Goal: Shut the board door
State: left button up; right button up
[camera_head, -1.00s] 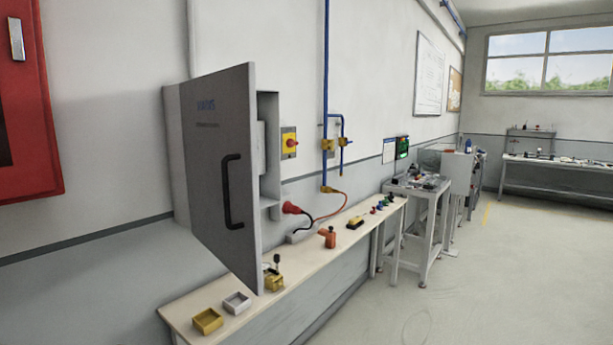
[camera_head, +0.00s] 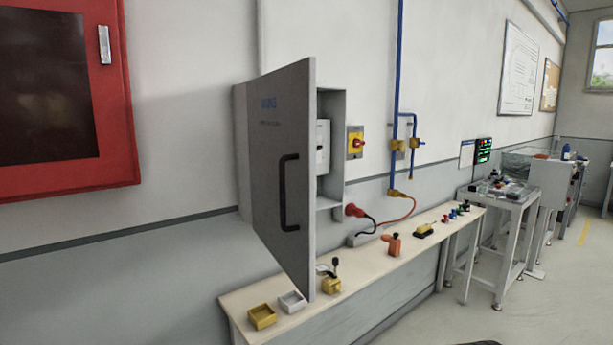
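The board door (camera_head: 265,190) is a tall grey panel that stands open, swung out from the wall toward me. It has a black bar handle (camera_head: 284,192) and faint blue lettering near its top. Behind it, the grey board box (camera_head: 331,108) is fixed to the wall, and part of its inside shows with a white unit (camera_head: 323,146). The door hides the left part of the box. Neither of my grippers is in view.
A narrow bench (camera_head: 372,257) runs along the wall under the door, with a yellow tray (camera_head: 262,317), a white tray (camera_head: 292,302) and small tools. A red cabinet (camera_head: 120,110) hangs at left. A red-and-yellow switch (camera_head: 356,142) is right of the box.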

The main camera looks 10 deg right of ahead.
aim_at(281, 102)
jog(key=i, duration=0.95)
jog(key=z, duration=0.1)
jog(key=k, duration=0.3)
jog(key=z, duration=0.05)
